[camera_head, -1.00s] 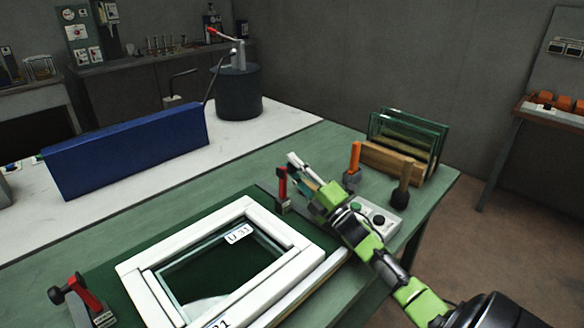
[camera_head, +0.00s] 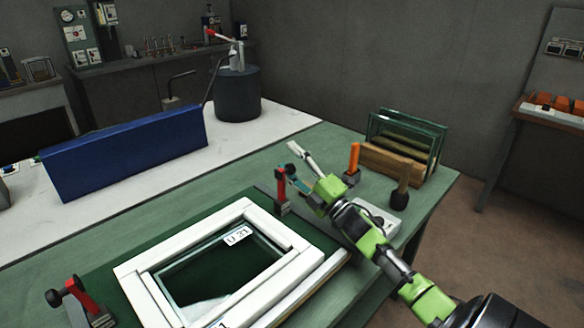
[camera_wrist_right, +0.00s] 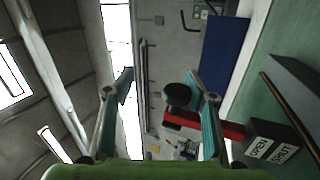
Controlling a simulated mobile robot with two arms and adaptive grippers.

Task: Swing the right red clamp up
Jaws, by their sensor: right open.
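The right red clamp (camera_head: 281,186) stands roughly upright at the back right corner of the white frame (camera_head: 133,272). In the right wrist view its red handle (camera_wrist_right: 230,130) ends in a black knob (camera_wrist_right: 177,95). Its base carries OPEN and SHUT labels (camera_wrist_right: 270,147); I cannot tell which applies. My right gripper (camera_head: 298,163) is open beside the clamp's top. In the wrist view the knob shows between the spread fingers, nearer the right finger, which covers part of the handle. I cannot tell whether they touch. My left gripper is not in view.
Another red clamp (camera_head: 84,303) is at the frame's front left. Behind my right arm are an orange-handled tool (camera_head: 354,160), a dark-headed mallet (camera_head: 401,188), a control box (camera_head: 377,216) and a glass rack (camera_head: 408,140). A blue panel (camera_head: 125,152) stands on the white bench.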

